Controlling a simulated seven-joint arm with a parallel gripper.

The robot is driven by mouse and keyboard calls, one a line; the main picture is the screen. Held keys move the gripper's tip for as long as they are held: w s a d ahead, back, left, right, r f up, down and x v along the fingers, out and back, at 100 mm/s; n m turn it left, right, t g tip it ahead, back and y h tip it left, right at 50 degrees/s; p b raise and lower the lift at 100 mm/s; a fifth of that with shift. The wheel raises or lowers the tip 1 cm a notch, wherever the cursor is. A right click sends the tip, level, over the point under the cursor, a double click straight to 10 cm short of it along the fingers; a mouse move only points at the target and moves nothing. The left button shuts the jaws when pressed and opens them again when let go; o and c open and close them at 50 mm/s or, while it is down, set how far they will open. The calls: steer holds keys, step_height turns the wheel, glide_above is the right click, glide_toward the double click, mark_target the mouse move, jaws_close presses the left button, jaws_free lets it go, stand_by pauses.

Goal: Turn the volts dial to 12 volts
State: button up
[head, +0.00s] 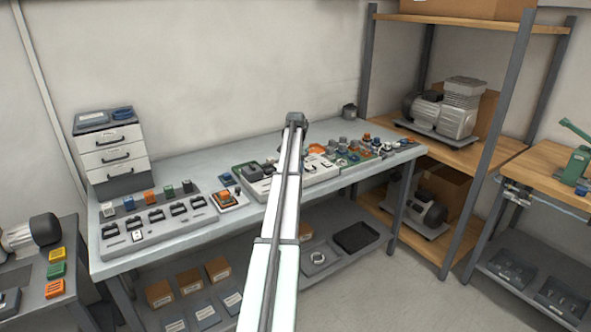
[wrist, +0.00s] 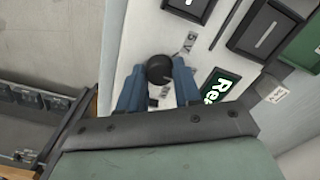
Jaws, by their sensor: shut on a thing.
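In the wrist view, the volts dial is a round black knob (wrist: 159,68) on a white panel (wrist: 140,30). My gripper (wrist: 160,76) has its two blue fingers on either side of the knob, shut on it. A small grey label reading "5V" (wrist: 190,43) is above and right of the knob. Another small label below the knob is partly hidden between the fingers. The knob's pointer cannot be made out, so its setting is unclear. In the head view, my arm covers part of the bench devices, and I cannot make out my fingers or the dial.
A lit green display (wrist: 217,85) sits right of the fingers, with dark switches (wrist: 264,30) above it. In the head view, a long workbench (head: 180,165) carries several panels and small coloured parts. A drawer unit (head: 110,150) stands at its left end, and shelves with compressors (head: 440,110) stand right.

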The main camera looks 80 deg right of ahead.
stand_by(0.3)
steer(key=o, duration=1)
steer(key=shift+o, duration=0.2)
steer(key=shift+r, duration=0.1)
step_height(320, 180, up, 14)
steer(key=shift+f, duration=0.2)
